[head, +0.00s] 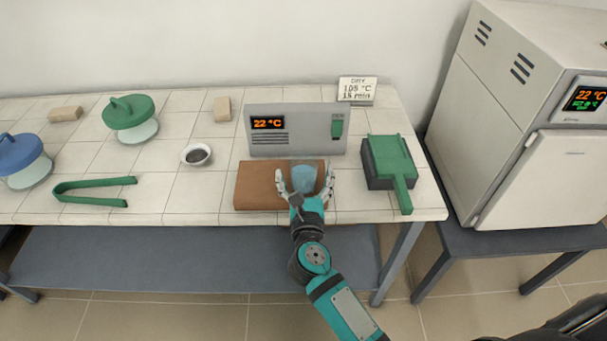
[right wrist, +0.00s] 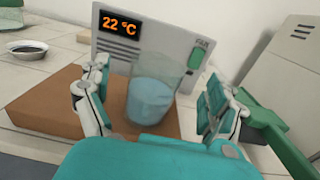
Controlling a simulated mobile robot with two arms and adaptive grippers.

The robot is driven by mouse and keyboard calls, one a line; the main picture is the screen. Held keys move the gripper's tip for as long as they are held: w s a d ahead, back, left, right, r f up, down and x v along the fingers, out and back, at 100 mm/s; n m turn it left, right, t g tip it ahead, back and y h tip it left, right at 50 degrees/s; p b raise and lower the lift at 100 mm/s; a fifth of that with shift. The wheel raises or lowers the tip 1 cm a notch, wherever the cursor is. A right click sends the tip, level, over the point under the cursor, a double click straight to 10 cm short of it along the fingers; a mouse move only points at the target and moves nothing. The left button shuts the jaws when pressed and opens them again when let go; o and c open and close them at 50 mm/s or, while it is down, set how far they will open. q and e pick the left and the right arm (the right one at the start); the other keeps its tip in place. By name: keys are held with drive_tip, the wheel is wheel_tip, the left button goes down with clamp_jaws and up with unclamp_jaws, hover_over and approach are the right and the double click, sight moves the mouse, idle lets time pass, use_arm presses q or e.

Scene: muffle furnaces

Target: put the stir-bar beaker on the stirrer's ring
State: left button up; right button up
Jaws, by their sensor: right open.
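A clear beaker (head: 304,179) with pale blue liquid stands upright on a brown slab (head: 254,188), in front of a grey panel (head: 297,141) reading 22 °C. The beaker also shows in the right wrist view (right wrist: 151,101). My right gripper (head: 306,178) is open, with one finger on each side of the beaker. In the right wrist view a gap shows between each finger and the glass. I cannot make out a stir bar in the beaker or a ring on the slab. My left gripper is not in view.
A green block with a handle (head: 388,161) lies just right of the slab. A white oven (head: 541,165) stands at the right.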

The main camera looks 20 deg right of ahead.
sight(303, 155)
drive_tip(key=x, duration=0.4)
drive_tip(key=shift+w+f+p, duration=0.25)
drive_tip(key=shift+p, duration=0.05)
drive_tip(key=shift+c, duration=0.4)
drive_tip(key=shift+r, duration=0.1)
drive_tip(key=c, duration=1.5)
